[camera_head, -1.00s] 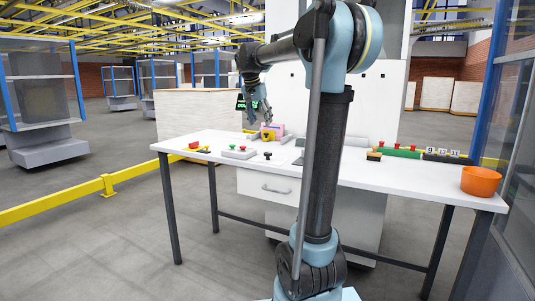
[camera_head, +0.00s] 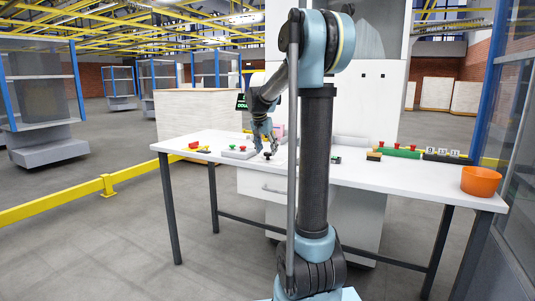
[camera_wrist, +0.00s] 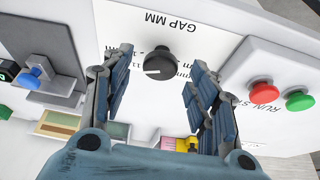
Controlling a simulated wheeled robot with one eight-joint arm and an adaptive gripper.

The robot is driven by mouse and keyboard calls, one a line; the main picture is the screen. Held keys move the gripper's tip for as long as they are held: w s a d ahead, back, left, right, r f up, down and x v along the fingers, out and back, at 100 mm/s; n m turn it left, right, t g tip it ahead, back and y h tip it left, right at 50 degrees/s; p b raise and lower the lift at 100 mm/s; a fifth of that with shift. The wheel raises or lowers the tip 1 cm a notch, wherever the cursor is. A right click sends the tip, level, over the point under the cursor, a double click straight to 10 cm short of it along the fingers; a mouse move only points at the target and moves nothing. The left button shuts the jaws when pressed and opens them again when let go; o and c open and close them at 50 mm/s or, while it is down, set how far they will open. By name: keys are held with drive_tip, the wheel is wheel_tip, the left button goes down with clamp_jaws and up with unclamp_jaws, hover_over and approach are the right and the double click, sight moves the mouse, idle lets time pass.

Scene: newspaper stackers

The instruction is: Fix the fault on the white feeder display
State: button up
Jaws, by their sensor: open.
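A small dark display (camera_head: 241,102) with green lettering stands at the back of the white table; my arm partly covers it and only part of the text shows. In the wrist view, a round black knob (camera_wrist: 158,68) with a white pointer line sits on a white plate (camera_wrist: 112,22) marked "GAP MM" with a printed scale. My gripper (camera_head: 267,141) is open and low over the table. In the wrist view its two fingers stand apart on either side of the knob. I cannot tell whether they touch it.
A box with red (camera_wrist: 263,92) and green (camera_wrist: 299,101) buttons is right of the knob in the wrist view. A blue toggle (camera_wrist: 37,79) is left.

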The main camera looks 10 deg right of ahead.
drive_tip(key=shift+x, duration=0.9)
drive_tip(key=c, duration=1.1)
drive_tip(key=shift+o, duration=0.2)
drive_tip(key=shift+d, duration=0.2)
drive_tip(key=shift+a, duration=0.1)
